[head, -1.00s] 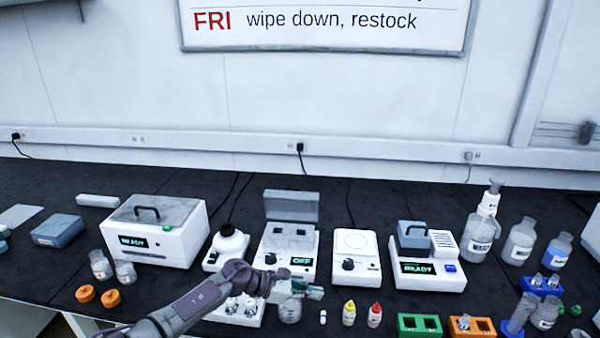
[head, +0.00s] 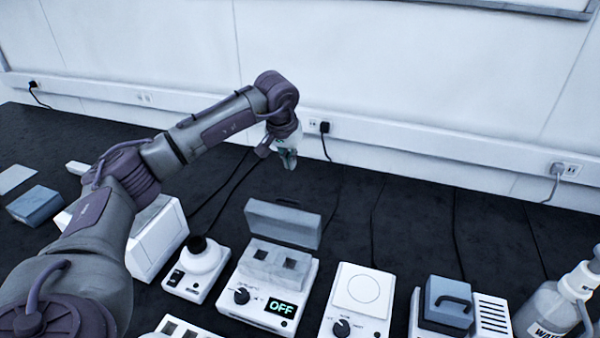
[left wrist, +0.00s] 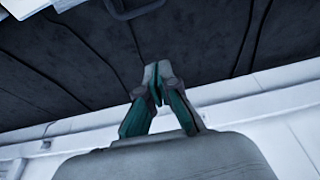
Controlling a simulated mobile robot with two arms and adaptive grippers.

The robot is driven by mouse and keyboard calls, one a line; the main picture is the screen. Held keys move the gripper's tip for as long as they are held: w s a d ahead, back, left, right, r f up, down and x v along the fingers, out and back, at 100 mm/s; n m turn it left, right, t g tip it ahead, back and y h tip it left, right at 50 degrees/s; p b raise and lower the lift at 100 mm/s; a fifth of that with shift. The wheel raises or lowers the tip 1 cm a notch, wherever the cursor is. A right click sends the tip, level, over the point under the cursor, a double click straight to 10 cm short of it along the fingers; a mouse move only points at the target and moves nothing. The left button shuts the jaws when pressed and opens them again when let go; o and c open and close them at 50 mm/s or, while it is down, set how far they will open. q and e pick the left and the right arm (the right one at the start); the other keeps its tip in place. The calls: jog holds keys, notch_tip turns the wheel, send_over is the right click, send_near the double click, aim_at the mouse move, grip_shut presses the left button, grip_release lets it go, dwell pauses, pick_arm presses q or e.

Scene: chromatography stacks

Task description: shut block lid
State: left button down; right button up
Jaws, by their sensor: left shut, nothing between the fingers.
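The block heater (head: 230,303) is a white device with a dial, a display reading OFF and a grey block with two dark square wells. Its grey lid (head: 283,222) stands open, tilted up at the rear edge. My left gripper (head: 289,162) is above and behind the lid, near the wall, pointing down and apart from it. Its fingers are closed together with nothing between them, as the left wrist view (left wrist: 152,78) also shows. My right gripper is not in view.
A white device with a round plate (head: 362,290) stands right of the heater, and a small mixer (head: 198,263) left of it. A unit with a blue-grey handled block (head: 448,300) is further right. Cables run over the dark bench behind. A wall outlet (head: 318,126) is close to my gripper.

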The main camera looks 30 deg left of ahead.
pick_arm(q)
jog(key=d+p+x, duration=0.1)
jog(key=p+x, duration=0.2)
jog(key=x, duration=0.6)
jog(key=s+p, duration=0.1)
jog(key=s, duration=0.3)
jog(key=shift+s+a+p, duration=0.1)
jog(key=shift+s+p, duration=0.05)
jog(key=shift+p, duration=0.2)
jog(key=shift+f, duration=0.1)
